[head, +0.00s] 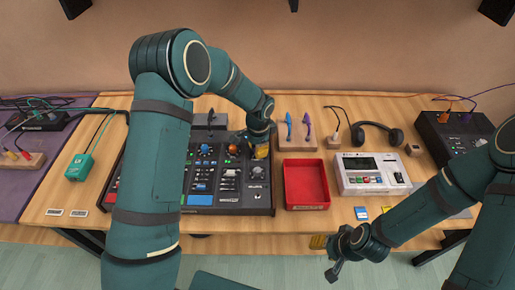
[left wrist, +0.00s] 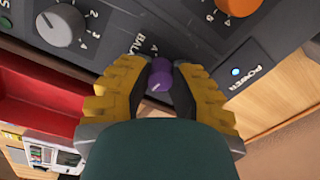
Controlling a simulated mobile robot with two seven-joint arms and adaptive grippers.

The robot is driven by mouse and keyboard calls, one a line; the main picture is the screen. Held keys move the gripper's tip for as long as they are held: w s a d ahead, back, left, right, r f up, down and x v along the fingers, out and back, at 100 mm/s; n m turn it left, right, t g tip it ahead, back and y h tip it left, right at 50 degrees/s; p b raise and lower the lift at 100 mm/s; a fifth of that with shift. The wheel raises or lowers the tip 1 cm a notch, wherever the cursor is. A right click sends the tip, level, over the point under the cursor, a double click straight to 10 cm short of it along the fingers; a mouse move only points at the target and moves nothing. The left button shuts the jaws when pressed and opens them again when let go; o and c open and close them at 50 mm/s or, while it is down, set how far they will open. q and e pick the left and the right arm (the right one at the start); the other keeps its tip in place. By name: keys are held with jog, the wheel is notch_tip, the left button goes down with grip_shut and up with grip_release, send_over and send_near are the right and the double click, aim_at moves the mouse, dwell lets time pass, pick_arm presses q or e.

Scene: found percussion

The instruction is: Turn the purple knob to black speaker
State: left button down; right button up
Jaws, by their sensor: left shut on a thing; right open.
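The purple knob (left wrist: 160,75) shows in the left wrist view on a dark panel, beside lettering that begins "BALA". My left gripper (left wrist: 161,88) has its yellow fingers closed on either side of it. In the head view my left gripper (head: 260,150) is at the back right part of the black mixing console (head: 232,202), and it hides the knob there. The knob's pointer direction is too small to tell. I cannot make out a black speaker mark by the knob. My right gripper (head: 335,262) is open and empty, in front of the table edge.
A red tray (head: 306,206) and a white device (head: 370,187) stand right of the console. Behind them are a wooden block with blue and purple tools (head: 307,125) and black headphones (head: 378,133). A black box with cables (head: 450,135) stands at far right. A green box (head: 79,167) lies left.

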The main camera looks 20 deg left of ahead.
pick_arm(q)
jog(key=m, duration=0.3)
jog(key=shift+m, duration=0.4)
jog(key=shift+f+m+p, duration=0.1)
jog(key=shift+m+p, duration=0.4)
jog(key=shift+m, duration=1.3)
jog(key=shift+s, duration=0.1)
jog(key=c, duration=0.8)
grip_release()
jog(key=shift+o, duration=0.2)
jog(key=shift+r, duration=0.4)
notch_tip(320, 180, up, 11)
jog(key=shift+s+r, duration=0.15)
jog(key=shift+s, duration=0.05)
